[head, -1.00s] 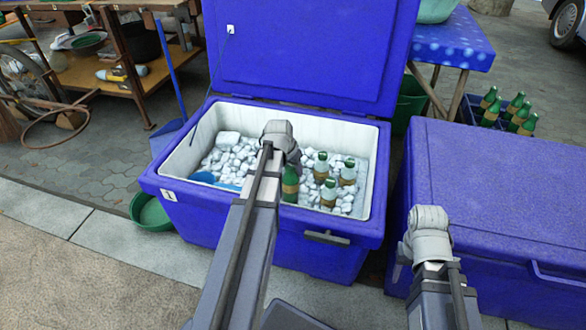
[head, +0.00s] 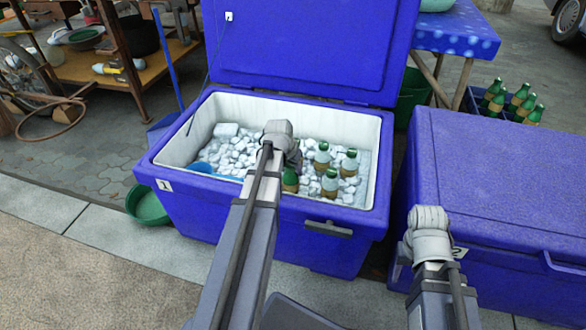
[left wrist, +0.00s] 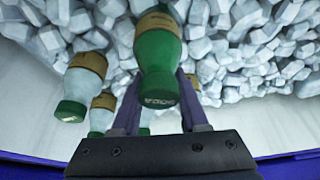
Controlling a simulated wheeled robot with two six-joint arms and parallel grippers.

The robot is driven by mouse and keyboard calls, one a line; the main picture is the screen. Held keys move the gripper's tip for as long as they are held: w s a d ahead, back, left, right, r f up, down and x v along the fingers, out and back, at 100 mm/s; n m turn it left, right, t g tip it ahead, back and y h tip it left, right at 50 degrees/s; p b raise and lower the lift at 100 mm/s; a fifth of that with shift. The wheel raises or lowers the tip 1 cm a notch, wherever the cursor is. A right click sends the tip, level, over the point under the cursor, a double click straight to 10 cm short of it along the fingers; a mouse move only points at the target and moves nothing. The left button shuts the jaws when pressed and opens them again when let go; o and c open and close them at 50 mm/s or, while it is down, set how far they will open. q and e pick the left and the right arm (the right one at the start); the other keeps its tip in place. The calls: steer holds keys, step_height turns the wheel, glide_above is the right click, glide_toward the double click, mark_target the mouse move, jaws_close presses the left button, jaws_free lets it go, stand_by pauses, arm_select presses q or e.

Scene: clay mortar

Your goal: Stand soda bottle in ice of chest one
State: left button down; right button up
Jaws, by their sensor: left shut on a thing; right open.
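A green soda bottle with a tan label (left wrist: 157,75) is between the fingers of my left gripper (left wrist: 160,112), which is shut on it. Its cap faces the left wrist camera, and its lower end points toward the ice. I cannot tell whether it touches the ice. In the head view the held bottle (head: 290,181) shows inside blue chest one (head: 270,228), close to the front wall. My left arm hides the gripper there. The white ice (head: 232,153) fills the chest bottom. My right arm is over the right chest's front corner; its gripper is out of sight.
Several other bottles stand in the ice to the right, one at the back (head: 322,158). A blue scoop (head: 203,169) lies in the ice at left. The chest lid (head: 310,50) is open. Closed chest two (head: 500,190) is at right. A green basin (head: 150,205) is at left.

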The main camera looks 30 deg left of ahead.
arm_select(q)
steer(key=shift+w, duration=0.1)
steer(key=shift+f+b, duration=0.5)
stand_by(0.4)
steer(key=shift+c, duration=1.7)
jaws_free()
steer(key=shift+o, duration=0.3)
steer(key=shift+o, duration=1.4)
